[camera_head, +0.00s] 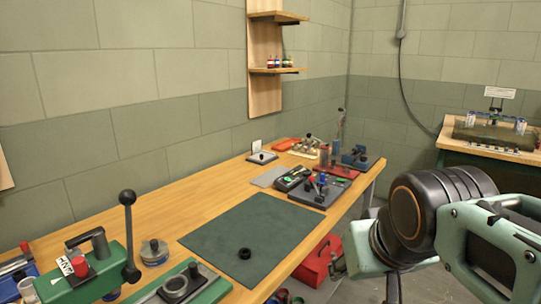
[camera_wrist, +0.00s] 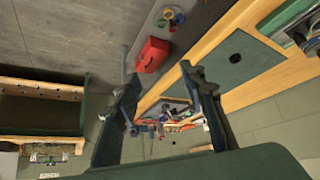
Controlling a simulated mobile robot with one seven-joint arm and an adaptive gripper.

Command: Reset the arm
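My arm shows at the right of the head view, its dark rounded joint and pale green links raised beside the bench's front edge. My gripper (camera_wrist: 160,73) is open in the wrist view, its two dark fingers spread well apart with nothing between them. It hangs in the air, and the fingers touch nothing that I can see. In the head view the gripper is mostly hidden behind my arm.
The wooden bench (camera_head: 150,211) holds a dark green mat (camera_head: 225,227) with a black ring (camera_head: 244,253) on it. A green press (camera_head: 105,265) stands front left. A red toolbox (camera_head: 317,262) is on the floor, also in the wrist view (camera_wrist: 152,54). Another table (camera_head: 449,145) stands far right.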

